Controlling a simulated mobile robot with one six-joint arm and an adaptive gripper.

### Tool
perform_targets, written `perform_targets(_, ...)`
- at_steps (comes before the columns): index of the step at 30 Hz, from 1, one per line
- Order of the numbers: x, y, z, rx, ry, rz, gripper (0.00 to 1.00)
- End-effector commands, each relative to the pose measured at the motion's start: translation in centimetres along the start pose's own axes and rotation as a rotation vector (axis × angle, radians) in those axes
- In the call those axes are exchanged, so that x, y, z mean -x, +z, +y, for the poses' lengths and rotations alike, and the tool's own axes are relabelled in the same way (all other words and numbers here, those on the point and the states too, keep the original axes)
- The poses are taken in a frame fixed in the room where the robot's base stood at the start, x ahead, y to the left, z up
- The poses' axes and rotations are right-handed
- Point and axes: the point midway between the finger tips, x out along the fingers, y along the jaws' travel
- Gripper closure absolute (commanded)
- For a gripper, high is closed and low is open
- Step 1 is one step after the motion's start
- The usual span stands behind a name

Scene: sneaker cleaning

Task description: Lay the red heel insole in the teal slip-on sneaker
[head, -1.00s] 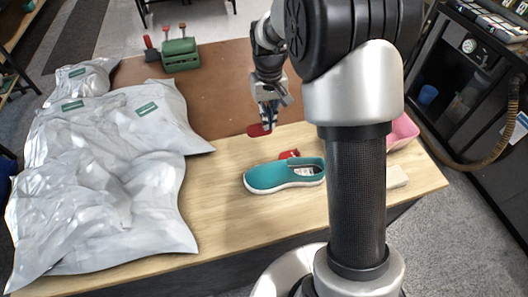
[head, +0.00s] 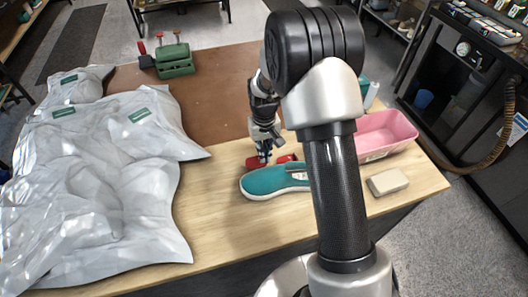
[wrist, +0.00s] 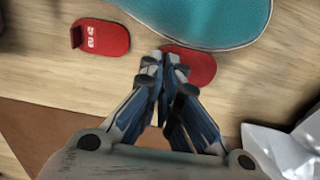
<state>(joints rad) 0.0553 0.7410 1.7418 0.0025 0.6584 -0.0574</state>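The teal slip-on sneaker (head: 265,182) stands on the wooden tabletop, its opening toward the right and partly hidden behind my arm. In the wrist view part of the sneaker (wrist: 210,15) shows at the top edge. My gripper (head: 264,156) is just behind the sneaker, pointing down. In the wrist view its fingertips (wrist: 164,62) are nearly together on the edge of a flat, rounded red insole (wrist: 196,66). The insole (head: 254,163) appears beside the sneaker, not in it; whether it touches the shoe or table is unclear.
A second red piece with a raised tab and white marking (wrist: 100,39) lies behind the sneaker. A pink bin (head: 385,136) and a pale block (head: 387,182) are at right. Silvery bags (head: 90,190) fill the left. A green tool (head: 174,62) stands at the back.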

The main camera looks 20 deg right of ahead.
Motion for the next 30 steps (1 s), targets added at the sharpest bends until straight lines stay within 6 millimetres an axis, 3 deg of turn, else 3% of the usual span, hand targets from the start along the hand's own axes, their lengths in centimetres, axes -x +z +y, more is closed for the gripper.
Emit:
perform_targets(18, -1.1, 0.0, 0.0, 0.000, 0.000, 0.000, 1.00)
perform_targets(30, -1.1, 0.0, 0.0, 0.000, 0.000, 0.000, 0.75)
